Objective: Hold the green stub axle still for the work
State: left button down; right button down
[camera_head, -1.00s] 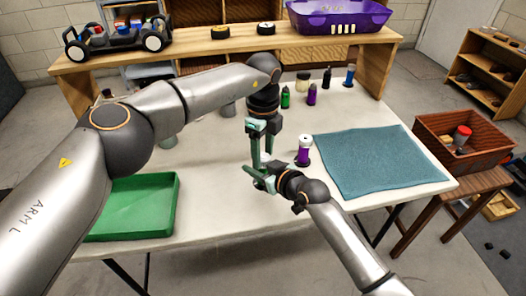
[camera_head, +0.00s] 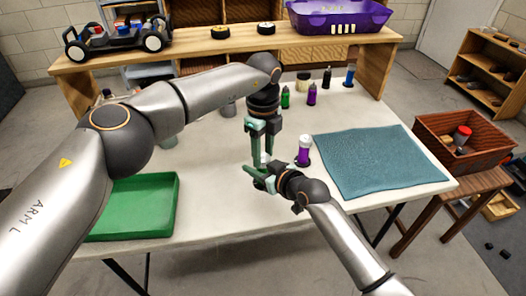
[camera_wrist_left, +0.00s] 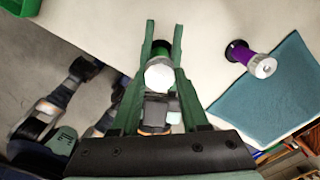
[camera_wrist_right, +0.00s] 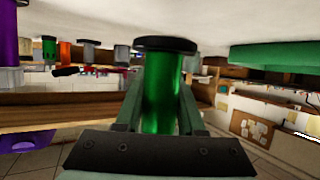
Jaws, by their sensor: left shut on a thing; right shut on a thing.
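The green stub axle (camera_wrist_right: 163,95) has a smooth green body and a wide black flange; it fills the space between my right gripper's fingers in the right wrist view. My right gripper (camera_head: 254,169) is shut on its body, above the table's front middle. My left gripper (camera_head: 263,158) reaches down from above and is shut at the axle's white round end, which shows between its fingers in the left wrist view (camera_wrist_left: 159,74). In the head view the fingers mostly hide the axle. A purple stub axle (camera_head: 304,150) with a white top stands upright just to the right.
A teal mat (camera_head: 380,162) lies on the table's right and a green tray (camera_head: 178,205) on the left. Several small coloured parts stand behind my grippers. A wooden shelf (camera_head: 190,57) crosses the back, bearing a car chassis (camera_head: 115,40) and purple bin (camera_head: 338,16).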

pick_arm(q)
jog(key=m, duration=1.1)
jog(key=shift+m, duration=0.4)
dwell(0.3)
jog(key=shift+c, duration=1.9)
grip_release()
jog(key=shift+n, duration=0.3)
